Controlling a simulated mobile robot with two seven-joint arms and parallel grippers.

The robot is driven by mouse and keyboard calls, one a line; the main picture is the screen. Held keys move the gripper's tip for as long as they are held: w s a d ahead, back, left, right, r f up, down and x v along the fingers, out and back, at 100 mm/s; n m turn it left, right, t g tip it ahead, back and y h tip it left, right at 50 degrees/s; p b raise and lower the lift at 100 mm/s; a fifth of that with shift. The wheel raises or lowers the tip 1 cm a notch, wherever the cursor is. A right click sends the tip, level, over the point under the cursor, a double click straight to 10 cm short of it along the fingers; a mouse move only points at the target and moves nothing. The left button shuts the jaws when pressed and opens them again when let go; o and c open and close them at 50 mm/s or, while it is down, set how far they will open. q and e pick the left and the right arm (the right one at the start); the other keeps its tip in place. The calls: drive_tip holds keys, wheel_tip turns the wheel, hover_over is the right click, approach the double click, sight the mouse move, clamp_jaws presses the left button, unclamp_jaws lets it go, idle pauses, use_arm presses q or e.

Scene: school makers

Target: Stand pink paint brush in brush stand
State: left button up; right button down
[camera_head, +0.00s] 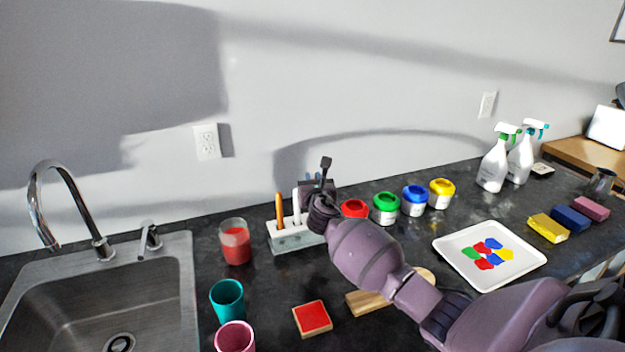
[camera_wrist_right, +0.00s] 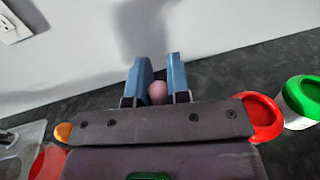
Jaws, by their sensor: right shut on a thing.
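The brush stand (camera_head: 290,238) is a pale block on the dark counter near the wall. An orange-handled brush (camera_head: 280,208) and a white-handled one (camera_head: 296,205) stand upright in it. My right gripper (camera_head: 316,178) is over the right part of the stand. In the right wrist view the right gripper (camera_wrist_right: 158,92) has its blue fingers on either side of a rounded pink end, the pink paint brush (camera_wrist_right: 158,92). The brush's lower part is hidden by the gripper and wrist, so I cannot tell whether it is in a hole. My left gripper is not in view.
A glass of red liquid (camera_head: 235,242) stands left of the stand. Red (camera_head: 354,208), green (camera_head: 386,207), blue (camera_head: 414,200) and yellow (camera_head: 441,193) paint jars stand to its right. A teal cup (camera_head: 227,301), a pink cup (camera_head: 235,338) and a paint tray (camera_head: 450,243) are nearer.

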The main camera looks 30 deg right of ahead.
drive_tip(key=c, duration=1.1)
unclamp_jaws()
drive_tip(key=shift+c, duration=0.2)
drive_tip(key=shift+o, duration=0.7)
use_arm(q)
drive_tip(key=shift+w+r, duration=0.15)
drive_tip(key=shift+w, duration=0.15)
use_arm(e)
drive_tip(key=shift+s+a, duration=0.3)
drive_tip(key=shift+s, duration=0.2)
use_arm(q)
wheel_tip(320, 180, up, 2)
drive_tip(key=shift+p, duration=0.95)
use_arm(e)
drive_tip(key=v, duration=0.9)
drive_tip(key=shift+s, duration=0.35)
